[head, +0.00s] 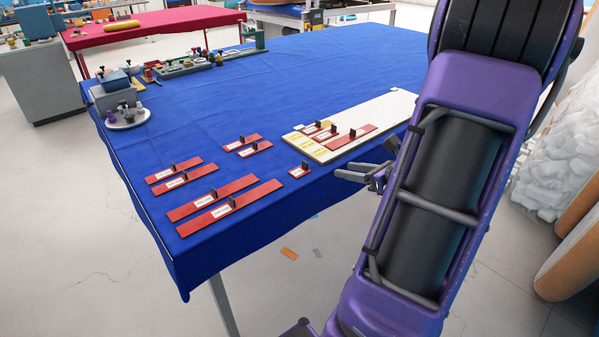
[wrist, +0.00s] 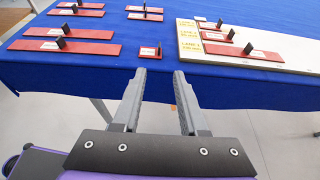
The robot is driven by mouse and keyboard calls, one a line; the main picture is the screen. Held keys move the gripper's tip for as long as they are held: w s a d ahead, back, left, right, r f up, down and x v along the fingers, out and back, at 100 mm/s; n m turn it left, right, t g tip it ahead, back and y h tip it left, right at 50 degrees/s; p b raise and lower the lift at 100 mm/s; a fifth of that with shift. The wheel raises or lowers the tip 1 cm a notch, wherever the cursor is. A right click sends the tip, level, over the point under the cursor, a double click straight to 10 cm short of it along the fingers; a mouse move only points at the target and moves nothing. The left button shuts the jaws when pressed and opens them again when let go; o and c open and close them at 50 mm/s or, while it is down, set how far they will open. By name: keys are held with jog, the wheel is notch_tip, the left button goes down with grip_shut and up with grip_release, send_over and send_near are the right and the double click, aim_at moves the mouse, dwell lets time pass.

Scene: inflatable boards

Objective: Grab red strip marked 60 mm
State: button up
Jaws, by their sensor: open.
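The label print is too small to read, so I cannot tell which is marked 60 mm. The shortest loose strip (head: 298,171) lies near the table's front edge; it also shows in the wrist view (wrist: 149,52). My gripper (head: 360,174) is open and empty, to the right of that strip and just off the front edge. In the wrist view its fingers (wrist: 159,80) point toward the table, with the shortest strip ahead, slightly left.
A white board (head: 385,112) with yellow printed patches carries several red strips. Longer loose strips (head: 230,207) lie at the left front, and a shorter pair (head: 241,142) farther back. The blue cloth (head: 310,75) behind is clear.

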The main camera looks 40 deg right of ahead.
aim_at(307, 163)
jog(key=b+x, duration=0.1)
jog(key=x, duration=1.6)
jog(key=shift+s+f, duration=0.1)
grip_shut()
